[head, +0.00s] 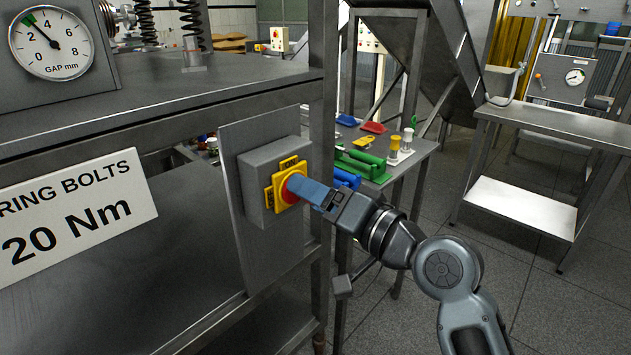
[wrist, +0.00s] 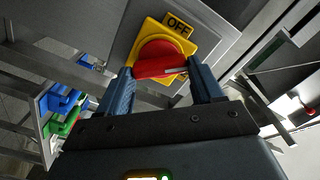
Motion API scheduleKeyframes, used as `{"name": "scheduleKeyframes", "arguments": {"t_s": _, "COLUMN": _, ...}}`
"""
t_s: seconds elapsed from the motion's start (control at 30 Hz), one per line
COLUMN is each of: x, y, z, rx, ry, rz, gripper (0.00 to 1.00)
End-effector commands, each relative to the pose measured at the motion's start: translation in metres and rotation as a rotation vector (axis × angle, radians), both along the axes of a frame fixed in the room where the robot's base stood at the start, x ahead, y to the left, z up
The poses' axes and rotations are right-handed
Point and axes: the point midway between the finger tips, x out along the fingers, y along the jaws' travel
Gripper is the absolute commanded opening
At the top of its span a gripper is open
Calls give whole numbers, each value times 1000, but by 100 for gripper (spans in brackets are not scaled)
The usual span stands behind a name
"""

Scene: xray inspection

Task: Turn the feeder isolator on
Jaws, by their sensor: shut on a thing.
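The feeder isolator is a grey box (head: 258,190) on a metal plate, with a yellow face (head: 280,201) and a red rotary knob (head: 290,188). A label at the top of the face seems to read ON in the head view; another at its left is too small to read. In the wrist view the red knob (wrist: 158,58) sits on the yellow face, with an OFF label (wrist: 178,25) at upper right and a pale mark on the knob's right part. My gripper (head: 299,187) is shut on the knob, one blue finger on each side (wrist: 163,70). It hides part of the knob.
A table with green and blue tools (head: 358,162) and red scoops (head: 373,127) stands behind my gripper. A steel bench (head: 560,135) is at right. A dial gauge (head: 50,43) and a torque sign (head: 75,215) are at left. Open floor lies at lower right.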

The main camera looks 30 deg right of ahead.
Motion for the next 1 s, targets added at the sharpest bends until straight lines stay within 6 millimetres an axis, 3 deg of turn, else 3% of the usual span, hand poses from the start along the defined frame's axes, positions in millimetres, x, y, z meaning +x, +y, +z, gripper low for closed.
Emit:
{"name": "scheduleKeyframes", "arguments": {"t_s": 0.6, "x": 0, "y": -2, "z": 1, "rx": 510, "ry": 168, "rz": -3, "gripper": 36}}
{"name": "scheduleKeyframes", "arguments": {"t_s": 1.0, "x": 0, "y": -2, "z": -2, "rx": 661, "ry": 216, "rz": -2, "gripper": 36}}
